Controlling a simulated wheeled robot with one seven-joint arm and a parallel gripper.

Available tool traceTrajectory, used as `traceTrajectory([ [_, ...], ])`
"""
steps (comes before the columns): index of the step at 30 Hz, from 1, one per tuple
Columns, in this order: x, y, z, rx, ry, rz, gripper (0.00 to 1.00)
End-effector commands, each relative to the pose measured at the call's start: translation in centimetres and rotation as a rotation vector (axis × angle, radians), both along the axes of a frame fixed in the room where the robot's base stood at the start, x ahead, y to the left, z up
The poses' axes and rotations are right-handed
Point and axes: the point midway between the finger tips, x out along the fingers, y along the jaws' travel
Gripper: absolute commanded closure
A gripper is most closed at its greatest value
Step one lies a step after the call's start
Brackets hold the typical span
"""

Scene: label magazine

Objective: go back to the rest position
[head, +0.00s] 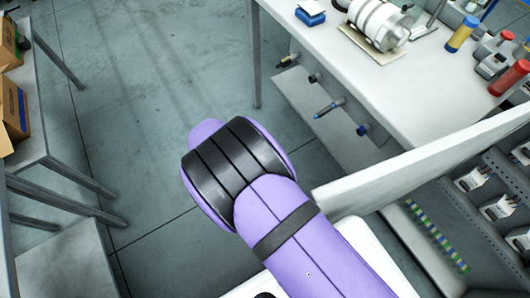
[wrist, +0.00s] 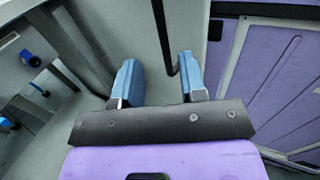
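My gripper (wrist: 160,82) shows in the wrist view. Its two blue fingers stand well apart, with nothing between them but grey floor and a dark bar behind. It is open and empty. My purple arm with black bands reaches up across the middle of the head view, over the floor between the tables. The gripper itself cannot be seen in the head view.
A white panel (head: 420,165) stands close right of my arm. A table (head: 32,95) with cardboard boxes is at left. Floor (head: 150,90) between is clear.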

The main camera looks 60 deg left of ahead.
Motion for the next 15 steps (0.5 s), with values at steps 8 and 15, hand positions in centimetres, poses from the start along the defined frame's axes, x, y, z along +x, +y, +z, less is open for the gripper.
traceTrajectory([
  [8, -0.32, 0.55, 0.16, 0.005, 0.003, 0.004, 0.61],
  [15, -0.31, 0.54, 0.16, 0.005, 0.003, 0.004, 0.61],
])
